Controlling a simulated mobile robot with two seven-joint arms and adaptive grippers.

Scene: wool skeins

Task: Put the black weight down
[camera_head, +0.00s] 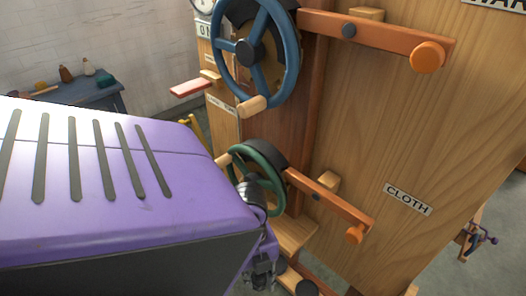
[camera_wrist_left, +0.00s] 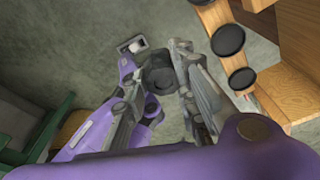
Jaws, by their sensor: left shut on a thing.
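My left gripper (camera_head: 262,274) is low in the head view, below the green handwheel and beside the wooden machine. In the head view the weight cannot be made out clearly. My right gripper is not in view.
A wooden rail with black discs (camera_wrist_left: 228,40) runs right of the gripper. A wooden machine has a blue handwheel (camera_head: 248,52), a green handwheel (camera_head: 258,178) and orange levers (camera_head: 385,42). A blue-grey table (camera_head: 92,100) stands back left. My purple body part covers the lower left.

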